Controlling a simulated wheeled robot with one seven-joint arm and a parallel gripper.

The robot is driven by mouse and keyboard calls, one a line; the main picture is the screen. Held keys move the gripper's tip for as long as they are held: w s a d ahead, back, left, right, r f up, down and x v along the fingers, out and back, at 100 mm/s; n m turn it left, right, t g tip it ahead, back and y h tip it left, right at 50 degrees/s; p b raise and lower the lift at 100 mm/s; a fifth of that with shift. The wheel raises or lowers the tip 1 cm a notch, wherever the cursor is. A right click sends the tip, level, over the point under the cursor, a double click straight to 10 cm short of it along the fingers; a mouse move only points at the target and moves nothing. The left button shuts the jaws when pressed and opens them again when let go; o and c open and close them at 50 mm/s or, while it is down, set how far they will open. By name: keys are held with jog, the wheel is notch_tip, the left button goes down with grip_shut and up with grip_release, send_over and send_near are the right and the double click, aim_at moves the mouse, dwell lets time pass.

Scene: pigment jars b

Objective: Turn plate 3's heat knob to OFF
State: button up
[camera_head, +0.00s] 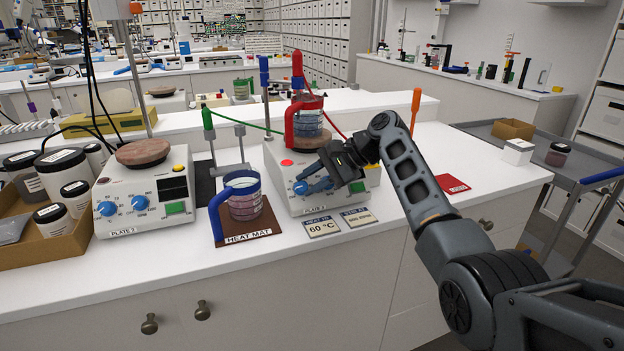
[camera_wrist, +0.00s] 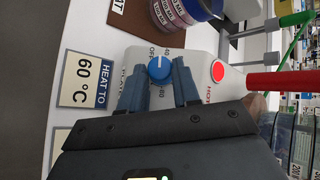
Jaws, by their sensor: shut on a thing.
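The hotplate (camera_head: 280,200) at the centre is white, with a red lamp marked HOT on its face, which also shows in the wrist view (camera_wrist: 218,71). Its plate number is too hidden to read. Its blue heat knob (camera_head: 300,187) also shows in the wrist view (camera_wrist: 159,68), ringed by OFF, 40 and 80 markings. A white mark is on the knob's side towards OFF and 40; the exact setting is unclear. My gripper (camera_head: 318,185) has its two blue-grey fingers on either side of this knob, shut on it, as the wrist view (camera_wrist: 159,84) shows.
A red-handled beaker (camera_head: 309,122) stands on the hotplate. A blue-handled beaker (camera_head: 245,200) stands on the brown heat mat (camera_head: 262,231) to the left. Plate 2 (camera_head: 120,220) is further left. A 60 °C card (camera_head: 322,227) lies in front. The counter at right is mostly clear.

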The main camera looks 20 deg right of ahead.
jog(key=n+g+h, duration=0.2)
jog(key=n, duration=0.1)
jog(key=n+g+h, duration=0.1)
jog(key=shift+w+a+r+n+p, duration=0.25)
jog(key=shift+a+n+p, duration=0.05)
jog(key=shift+n, duration=0.1)
dwell(0.4)
jog(key=o, duration=1.1)
jog(key=shift+c, duration=0.2)
jog(key=shift+r, duration=0.15)
jog(key=v, duration=0.7)
jog(key=shift+r+b, duration=0.25)
jog(key=shift+b, duration=0.15)
jog(key=shift+w+d, duration=0.1)
jog(key=shift+d, duration=0.05)
